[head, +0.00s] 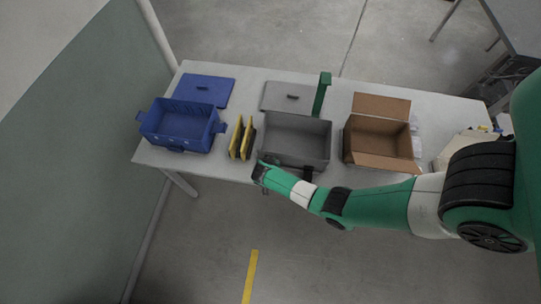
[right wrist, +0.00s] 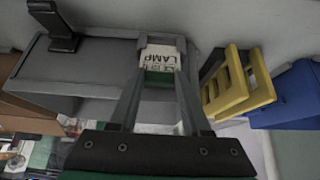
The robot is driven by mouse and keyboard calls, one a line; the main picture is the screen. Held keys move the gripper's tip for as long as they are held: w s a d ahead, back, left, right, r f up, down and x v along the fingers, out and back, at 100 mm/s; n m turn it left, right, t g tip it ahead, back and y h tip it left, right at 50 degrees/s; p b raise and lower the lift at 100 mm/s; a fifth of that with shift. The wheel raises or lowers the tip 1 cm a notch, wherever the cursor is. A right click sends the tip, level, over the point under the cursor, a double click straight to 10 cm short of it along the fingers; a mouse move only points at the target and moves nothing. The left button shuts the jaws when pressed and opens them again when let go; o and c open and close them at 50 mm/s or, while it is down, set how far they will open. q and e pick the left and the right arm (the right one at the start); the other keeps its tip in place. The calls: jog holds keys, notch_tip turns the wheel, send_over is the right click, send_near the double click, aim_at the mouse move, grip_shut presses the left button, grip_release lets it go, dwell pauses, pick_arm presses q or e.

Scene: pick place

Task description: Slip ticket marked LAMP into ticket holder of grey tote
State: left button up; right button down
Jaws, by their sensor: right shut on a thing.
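The grey tote (head: 297,140) stands open in the middle of the table; its grey wall (right wrist: 75,62) fills the left of the right wrist view. A black fitting (head: 308,172) sits on its near side and also shows in the right wrist view (right wrist: 54,25); I cannot tell whether it is the ticket holder. My right gripper (head: 263,168) is at the tote's near left corner. In the right wrist view its fingers (right wrist: 162,45) are shut on a white and green ticket marked LAMP (right wrist: 160,57), its print upside down. My left gripper is out of view.
Yellow upright pieces (head: 236,137) stand left of the grey tote, close to my right gripper. Beyond them is an open blue tote (head: 182,128). An open cardboard box (head: 377,138) stands right. Blue (head: 205,90) and grey (head: 287,97) lids lie behind, near a green post (head: 322,92).

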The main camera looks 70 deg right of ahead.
jog(key=shift+f, duration=0.15)
jog(key=shift+f, duration=0.35)
dwell(0.3)
jog(key=shift+c, duration=1.4)
grip_release()
jog(key=shift+c, duration=0.6)
